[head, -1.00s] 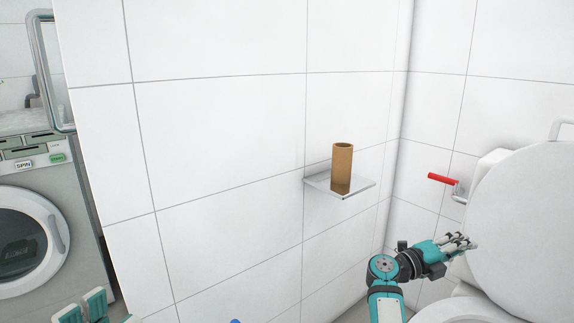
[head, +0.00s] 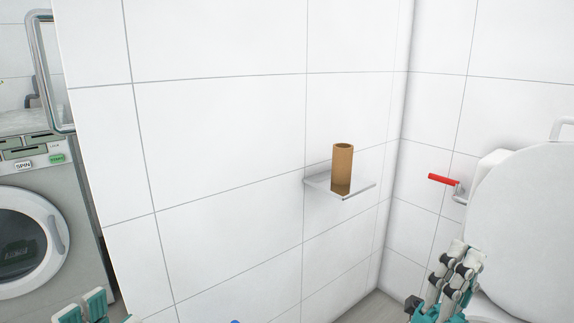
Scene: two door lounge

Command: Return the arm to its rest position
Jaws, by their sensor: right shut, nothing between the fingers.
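My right gripper (head: 466,256) is in the lower right of the head view, with its fingers pointing up in front of the toilet. Its fingers are together with nothing held between them. My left gripper (head: 82,308) shows only in part at the bottom left edge.
A brown cardboard tube (head: 342,168) stands upright on a small wall shelf (head: 362,190). A red-handled lever (head: 444,180) sticks out beside the raised toilet lid (head: 525,220). A washing machine (head: 75,225) stands at left. White tiled walls (head: 220,130) form a corner.

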